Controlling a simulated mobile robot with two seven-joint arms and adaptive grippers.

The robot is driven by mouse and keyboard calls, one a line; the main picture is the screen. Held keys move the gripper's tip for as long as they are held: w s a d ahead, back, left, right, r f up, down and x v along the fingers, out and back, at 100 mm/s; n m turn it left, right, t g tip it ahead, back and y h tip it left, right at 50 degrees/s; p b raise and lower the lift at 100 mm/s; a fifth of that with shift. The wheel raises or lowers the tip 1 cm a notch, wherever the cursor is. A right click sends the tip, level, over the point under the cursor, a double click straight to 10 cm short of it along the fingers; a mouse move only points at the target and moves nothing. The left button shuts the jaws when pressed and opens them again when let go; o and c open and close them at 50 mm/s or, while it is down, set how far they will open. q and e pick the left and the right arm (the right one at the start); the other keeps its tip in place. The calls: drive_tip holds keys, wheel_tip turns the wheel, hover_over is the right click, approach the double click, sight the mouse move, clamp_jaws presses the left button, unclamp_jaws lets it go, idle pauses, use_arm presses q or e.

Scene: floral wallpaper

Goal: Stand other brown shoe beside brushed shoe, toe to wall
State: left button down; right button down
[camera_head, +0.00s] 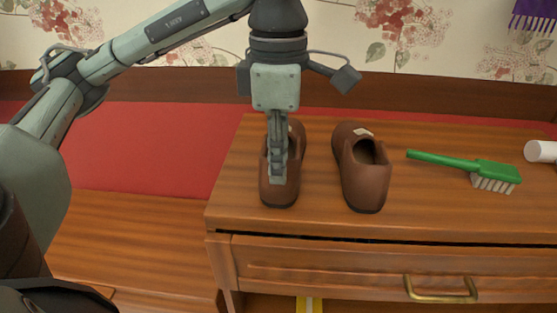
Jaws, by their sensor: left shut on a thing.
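Two brown shoes stand upright side by side on the wooden cabinet top, with a small gap between them. The left brown shoe (283,192) is partly hidden behind my left gripper (277,176), which comes down from above and is shut on it. I cannot tell which shoe is brushed. My right gripper is not in view.
A green brush (492,171) with pale bristles lies right of the shoes. A white cylinder (541,151) lies at the right edge. The cabinet top (420,205) is clear in front of the brush. A drawer with a brass handle (440,296) is below. A red cushion (150,150) lies left.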

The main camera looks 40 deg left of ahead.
use_arm(q)
drive_tip(key=c, duration=2)
unclamp_jaws()
drive_tip(key=o, duration=0.4)
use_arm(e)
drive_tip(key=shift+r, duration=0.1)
use_arm(q)
drive_tip(key=shift+r, duration=0.15)
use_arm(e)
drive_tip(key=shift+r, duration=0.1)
